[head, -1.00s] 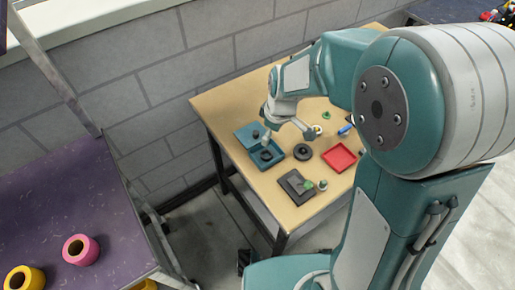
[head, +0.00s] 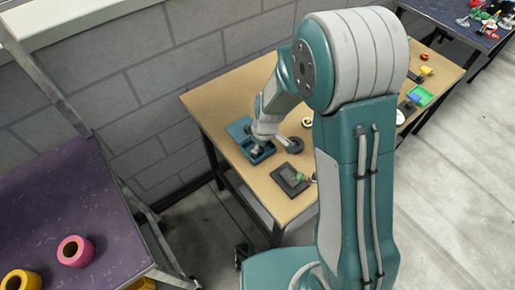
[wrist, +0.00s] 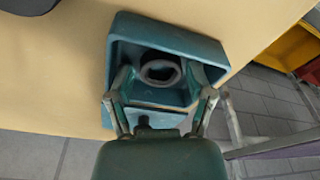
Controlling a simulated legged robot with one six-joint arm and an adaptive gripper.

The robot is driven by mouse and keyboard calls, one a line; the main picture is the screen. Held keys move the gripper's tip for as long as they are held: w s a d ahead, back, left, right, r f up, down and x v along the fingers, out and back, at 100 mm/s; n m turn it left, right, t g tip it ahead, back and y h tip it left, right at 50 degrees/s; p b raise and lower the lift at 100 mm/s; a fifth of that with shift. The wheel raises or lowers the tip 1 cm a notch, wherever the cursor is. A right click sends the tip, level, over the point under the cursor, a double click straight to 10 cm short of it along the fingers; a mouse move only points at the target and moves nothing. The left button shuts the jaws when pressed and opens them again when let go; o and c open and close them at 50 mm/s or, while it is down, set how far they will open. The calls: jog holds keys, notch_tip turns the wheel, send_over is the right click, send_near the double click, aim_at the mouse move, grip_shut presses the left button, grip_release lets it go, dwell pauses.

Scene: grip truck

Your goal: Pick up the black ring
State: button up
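The black ring (wrist: 160,84) lies inside an open teal box (wrist: 215,50) in the wrist view. My gripper (wrist: 168,92) is open, with one finger on each side of the ring. The fingers appear within the box's span; I cannot tell whether they touch the ring. In the head view my gripper (head: 258,148) reaches down into the teal box (head: 268,154) and hides the ring. Another dark round piece (head: 293,146) lies on the table right of the box, partly behind my arm. Its edge shows at the wrist view's top left (wrist: 25,5).
The teal lid (head: 238,128) lies beside the box on the wooden table (head: 215,100). A purple table (head: 45,215) with a pink roll (head: 76,251) stands at left. My arm hides part of the wooden table.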

jog(key=shift+d, duration=0.2)
jog(key=shift+a, duration=0.15)
jog(key=c, duration=0.9)
jog(key=shift+a, duration=0.25)
jog(key=shift+c, duration=0.2)
jog(key=shift+d, duration=0.1)
